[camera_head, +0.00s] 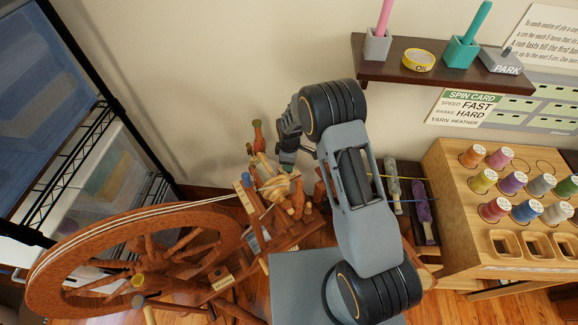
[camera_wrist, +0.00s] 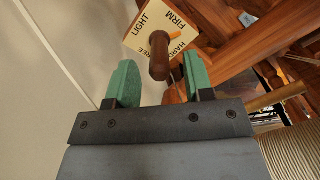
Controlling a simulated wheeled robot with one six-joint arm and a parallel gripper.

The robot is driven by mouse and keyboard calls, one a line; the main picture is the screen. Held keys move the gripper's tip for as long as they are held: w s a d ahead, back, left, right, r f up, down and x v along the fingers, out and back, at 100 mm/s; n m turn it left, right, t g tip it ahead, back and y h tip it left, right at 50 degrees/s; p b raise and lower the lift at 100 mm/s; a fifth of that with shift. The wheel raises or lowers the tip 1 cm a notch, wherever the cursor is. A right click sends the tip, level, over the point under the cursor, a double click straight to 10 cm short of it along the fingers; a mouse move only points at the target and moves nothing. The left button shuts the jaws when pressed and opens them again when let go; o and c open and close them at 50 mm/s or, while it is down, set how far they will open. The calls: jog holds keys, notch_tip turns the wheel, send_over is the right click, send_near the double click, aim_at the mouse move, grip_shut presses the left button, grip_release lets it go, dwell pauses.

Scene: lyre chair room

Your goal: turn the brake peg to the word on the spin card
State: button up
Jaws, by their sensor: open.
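The brake peg (camera_wrist: 159,58) is a brown round handle standing out from a cream dial plate (camera_wrist: 143,27) in the wrist view. The plate reads LIGHT, FIRM and HARD, with a fourth word partly hidden by the peg. An orange pointer (camera_wrist: 177,35) lies toward the side between FIRM and HARD; I cannot tell which it marks exactly. My gripper (camera_wrist: 160,72) is open, its green fingers on either side of the peg's end with gaps visible. It also shows at the spinning wheel (camera_head: 130,250) in the head view. The spin card (camera_head: 468,108) reads BRAKE HARD.
A dark shelf (camera_head: 440,75) holds an OIL tin (camera_head: 418,60), two pen cups and a grey PARK block (camera_head: 500,62). A wooden spool rack (camera_head: 470,220) with several thread spools stands at right. A black wire rack (camera_head: 75,150) stands at left. Wooden wheel parts surround the dial.

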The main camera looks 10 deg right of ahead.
jog(key=shift+f, duration=1.5)
grip_shut()
